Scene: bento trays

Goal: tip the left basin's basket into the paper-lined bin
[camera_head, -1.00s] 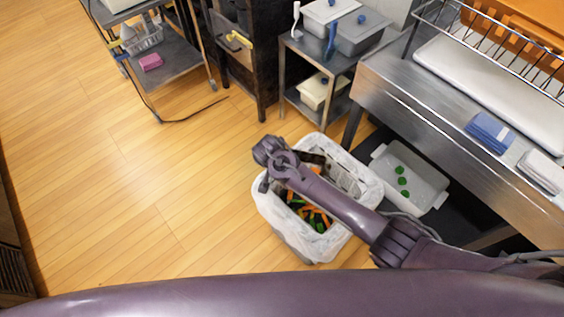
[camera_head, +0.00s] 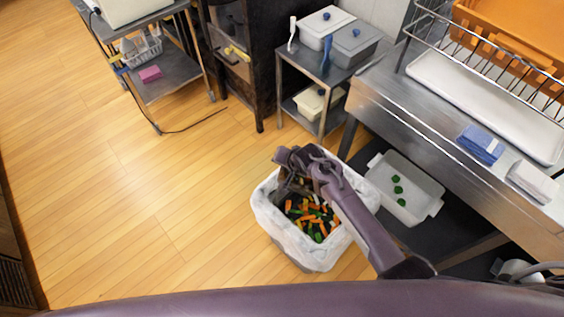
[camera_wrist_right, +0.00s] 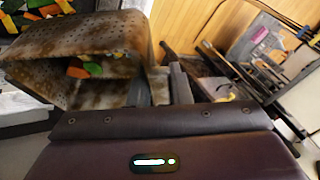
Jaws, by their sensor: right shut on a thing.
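My right arm reaches from the right over the white-lined bin (camera_head: 268,215). My right gripper (camera_wrist_right: 162,88) is shut on a brown-stained perforated metal basket (camera_wrist_right: 90,38), seen at close range in the right wrist view. The basket is tipped on its side, and a few orange and green scraps (camera_wrist_right: 85,68) cling inside. In the head view the arm mostly hides the basket above the bin. Many orange, green, dark and white vegetable scraps (camera_head: 315,218) lie in the bin. My left gripper is out of view, and no basin can be made out clearly.
A white tub (camera_head: 418,188) with several green pieces sits on the low shelf under the steel counter (camera_head: 400,105). A small cart with lidded containers (camera_head: 340,35) stands behind. A cable (camera_head: 195,125) lies on the floor. The floor to the left is clear.

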